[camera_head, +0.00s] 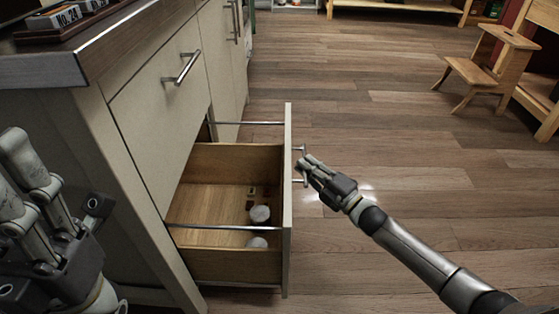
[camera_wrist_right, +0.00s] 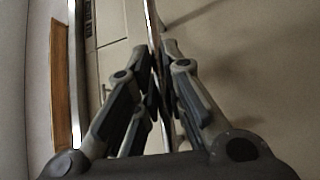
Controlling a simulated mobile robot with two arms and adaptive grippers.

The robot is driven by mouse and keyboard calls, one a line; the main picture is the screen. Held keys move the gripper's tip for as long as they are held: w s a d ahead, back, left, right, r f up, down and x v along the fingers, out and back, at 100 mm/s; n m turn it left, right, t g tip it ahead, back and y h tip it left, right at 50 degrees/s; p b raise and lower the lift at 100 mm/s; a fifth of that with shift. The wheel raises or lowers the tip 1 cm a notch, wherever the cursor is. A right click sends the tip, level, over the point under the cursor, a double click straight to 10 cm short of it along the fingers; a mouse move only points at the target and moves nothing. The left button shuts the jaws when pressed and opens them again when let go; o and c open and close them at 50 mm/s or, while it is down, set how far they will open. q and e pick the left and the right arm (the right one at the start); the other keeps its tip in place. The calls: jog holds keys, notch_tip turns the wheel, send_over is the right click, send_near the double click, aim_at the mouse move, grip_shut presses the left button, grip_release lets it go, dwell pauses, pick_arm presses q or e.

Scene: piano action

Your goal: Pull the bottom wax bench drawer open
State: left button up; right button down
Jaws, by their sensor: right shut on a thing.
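The bottom drawer (camera_head: 287,215) of the bench is pulled well out, and its wooden inside shows. Its metal handle (camera_head: 301,150) is on the outer face, partly hidden by my right gripper (camera_head: 305,166). My right gripper is shut on the handle. In the right wrist view the fingers (camera_wrist_right: 160,85) close around the thin bar. My left gripper (camera_head: 25,165) is at the left edge, beside the bench and away from the drawer. Its fingers overlap, so its opening is unclear.
White round items (camera_head: 260,214) lie in the drawer. The drawer above (camera_head: 165,110) is shut, with its own bar handle (camera_head: 184,68). A tray with labelled boxes (camera_head: 62,20) sits on the worktop. A wooden step stool (camera_head: 480,70) stands at the far right. The wood floor (camera_head: 370,110) between is clear.

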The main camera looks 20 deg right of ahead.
jog(key=s+d, duration=0.2)
jog(key=d, duration=0.6)
jog(key=shift+s+d+p, duration=0.15)
jog(key=shift+s+p, duration=0.15)
jog(key=shift+s, duration=0.05)
jog(key=shift+f, duration=0.1)
jog(key=c, duration=1.5)
grip_release()
jog(key=v, duration=1.2)
